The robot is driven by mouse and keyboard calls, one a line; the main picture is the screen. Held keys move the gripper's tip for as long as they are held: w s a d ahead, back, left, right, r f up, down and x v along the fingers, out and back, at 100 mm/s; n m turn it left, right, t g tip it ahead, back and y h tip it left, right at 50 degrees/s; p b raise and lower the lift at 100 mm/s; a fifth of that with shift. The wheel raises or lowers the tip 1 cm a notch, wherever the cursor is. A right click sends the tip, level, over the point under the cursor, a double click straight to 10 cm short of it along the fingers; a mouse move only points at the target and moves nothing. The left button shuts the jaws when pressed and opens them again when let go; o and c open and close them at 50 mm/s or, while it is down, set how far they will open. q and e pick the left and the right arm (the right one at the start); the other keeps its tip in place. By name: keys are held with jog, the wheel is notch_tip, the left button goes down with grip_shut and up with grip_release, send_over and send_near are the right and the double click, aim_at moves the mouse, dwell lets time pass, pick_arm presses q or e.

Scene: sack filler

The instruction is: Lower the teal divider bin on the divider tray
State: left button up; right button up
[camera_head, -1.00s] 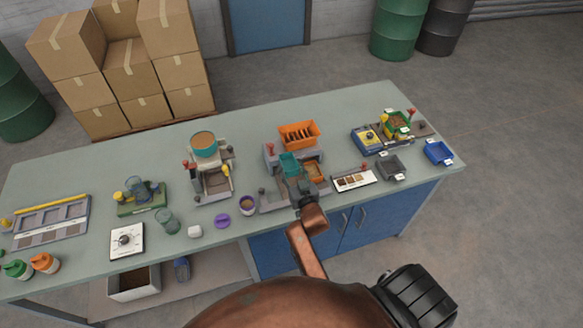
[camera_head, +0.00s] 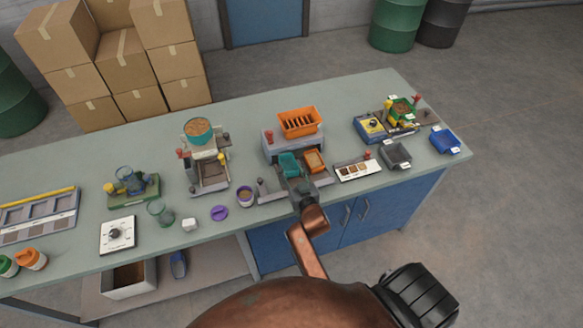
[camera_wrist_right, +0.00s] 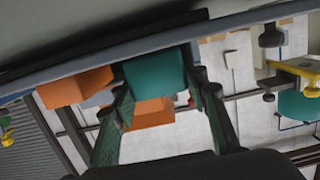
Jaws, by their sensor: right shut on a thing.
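The teal divider bin (camera_head: 289,162) is a small open bin at the front of the grey divider, left of a matching orange bin (camera_head: 315,161). My right gripper (camera_head: 293,177) is shut on its near side; in the right wrist view the teal bin (camera_wrist_right: 156,78) shows between the two fingers. The bin is over or on the left part of the divider tray (camera_head: 319,179); the gripper hides much of the tray, and I cannot tell whether the bin touches it. The orange bin (camera_wrist_right: 72,88) is beside it in the right wrist view. My left gripper is not in view.
An orange slotted hopper (camera_head: 299,122) stands on the divider behind the bins. Bench room behind the divider is clear.

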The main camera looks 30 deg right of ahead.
jog(key=shift+s+p, duration=0.1)
jog(key=shift+p, duration=0.25)
dwell(0.5)
jog(key=shift+a+f, duration=0.25)
jog(key=shift+f, duration=0.1)
dwell(0.5)
